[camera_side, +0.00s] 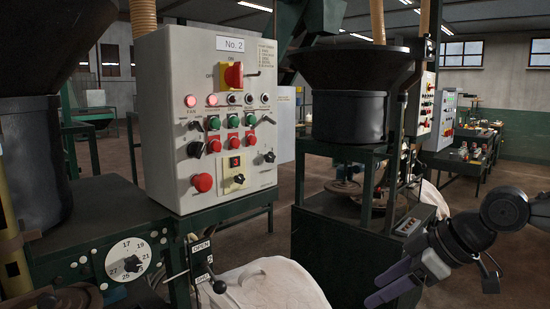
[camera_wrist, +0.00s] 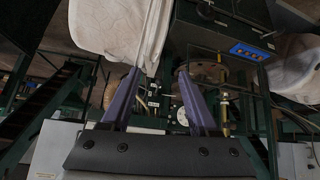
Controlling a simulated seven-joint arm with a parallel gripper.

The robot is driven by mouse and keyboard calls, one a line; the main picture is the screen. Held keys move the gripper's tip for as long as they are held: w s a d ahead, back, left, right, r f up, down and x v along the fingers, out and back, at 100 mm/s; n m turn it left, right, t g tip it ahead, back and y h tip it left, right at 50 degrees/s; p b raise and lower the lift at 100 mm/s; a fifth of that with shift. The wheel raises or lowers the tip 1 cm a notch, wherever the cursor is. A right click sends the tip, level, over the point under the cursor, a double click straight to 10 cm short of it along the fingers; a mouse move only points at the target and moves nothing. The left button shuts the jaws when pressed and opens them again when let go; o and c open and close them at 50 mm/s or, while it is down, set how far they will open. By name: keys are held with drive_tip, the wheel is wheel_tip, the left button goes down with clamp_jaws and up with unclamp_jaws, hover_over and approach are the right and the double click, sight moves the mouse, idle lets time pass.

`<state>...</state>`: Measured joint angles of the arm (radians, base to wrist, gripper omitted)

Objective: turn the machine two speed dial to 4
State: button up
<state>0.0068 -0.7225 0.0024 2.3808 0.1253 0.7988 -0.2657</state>
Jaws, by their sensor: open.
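The grey panel marked No. 2 (camera_side: 180,55) stands left of centre in the side view. On its lower part, a yellow plate with a small red display (camera_side: 235,162) has a black knob (camera_side: 239,179) below it. Other black knobs sit at its left (camera_side: 195,149) and right (camera_side: 270,156); their labels are too small to read, so I cannot tell which is the speed dial. My gripper (camera_side: 371,290) is at the lower right, open and empty, well away from the panel. In the wrist view, the purple fingers of my gripper (camera_wrist: 158,72) are apart with nothing held; the panel's dials are not recognisable there.
A white bulk bag (camera_side: 285,285) hangs low between panel and gripper; a bag also shows in the wrist view (camera_wrist: 120,25). A numbered dial (camera_side: 128,260) is at lower left. A lever by an OPEN sign (camera_side: 202,246) stands below the panel. A dark hopper (camera_side: 350,110) stands behind.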

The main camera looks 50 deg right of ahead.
drive_tip(key=w+d+r+t+h, duration=0.1)
drive_tip(key=w+d+r+t, duration=0.25)
drive_tip(key=w+r, duration=0.75)
drive_tip(key=w+d+r+t, duration=0.3)
drive_tip(key=w+d+r, duration=0.2)
drive_tip(key=w+r, duration=0.55)
drive_tip(key=m+h, duration=0.1)
drive_tip(key=m, duration=0.1)
approach(272, 157)
drive_tip(key=shift+g, duration=0.45)
drive_tip(key=x, duration=0.8)
drive_tip(key=shift+w+r, duration=0.25)
drive_tip(key=shift+w, duration=0.15)
clamp_jaws()
